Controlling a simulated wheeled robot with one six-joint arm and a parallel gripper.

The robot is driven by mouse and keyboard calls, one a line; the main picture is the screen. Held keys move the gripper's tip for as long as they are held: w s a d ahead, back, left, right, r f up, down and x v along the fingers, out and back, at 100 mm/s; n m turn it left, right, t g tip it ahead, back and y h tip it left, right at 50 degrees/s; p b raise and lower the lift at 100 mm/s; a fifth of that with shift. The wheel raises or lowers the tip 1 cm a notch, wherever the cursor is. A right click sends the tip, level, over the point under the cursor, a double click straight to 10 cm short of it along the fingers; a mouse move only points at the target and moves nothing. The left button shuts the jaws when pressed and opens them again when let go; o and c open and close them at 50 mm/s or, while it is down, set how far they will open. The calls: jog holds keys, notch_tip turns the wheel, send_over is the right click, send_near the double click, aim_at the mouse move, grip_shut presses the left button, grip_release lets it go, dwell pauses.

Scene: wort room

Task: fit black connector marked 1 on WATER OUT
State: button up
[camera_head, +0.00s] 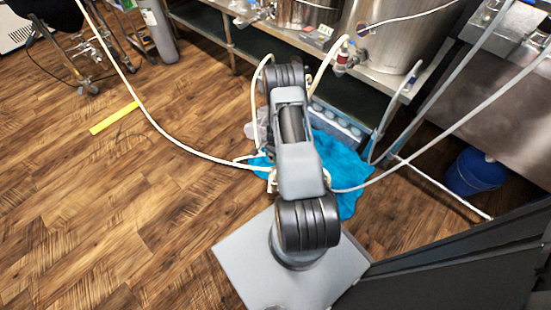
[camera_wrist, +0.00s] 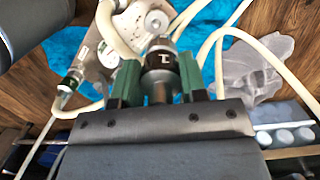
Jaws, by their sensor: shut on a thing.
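In the wrist view, my gripper (camera_wrist: 157,76) has its green fingers closed on the black connector marked 1 (camera_wrist: 161,59). The connector has a black band with a pale mark and metal at its end. Beyond it lies a metal unit (camera_wrist: 132,22) with round fittings and pale hoses. Another green-banded fitting (camera_wrist: 71,82) is at the left. No WATER OUT label is readable. In the head view, my own arm hides the gripper and connector.
A blue cloth (camera_head: 341,161) lies on the wood floor under the unit. Pale hoses (camera_head: 155,125) cross the area. A steel kettle (camera_head: 383,42) stands on a shelf behind. A blue bucket (camera_head: 474,172) is at right. Floor at left is open, with a yellow strip (camera_head: 114,118).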

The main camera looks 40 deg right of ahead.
jog(key=shift+s+d+f+m, duration=0.25)
jog(key=shift+f, duration=0.35)
jog(key=shift+s+d+f+m, duration=0.25)
jog(key=shift+f, duration=0.35)
jog(key=shift+f+b, duration=2.85)
jog(key=shift+f, duration=0.6)
jog(key=shift+a+f+b, duration=0.15)
jog(key=shift+f+b, duration=1.1)
jog(key=shift+f, duration=0.05)
jog(key=o, duration=1.1)
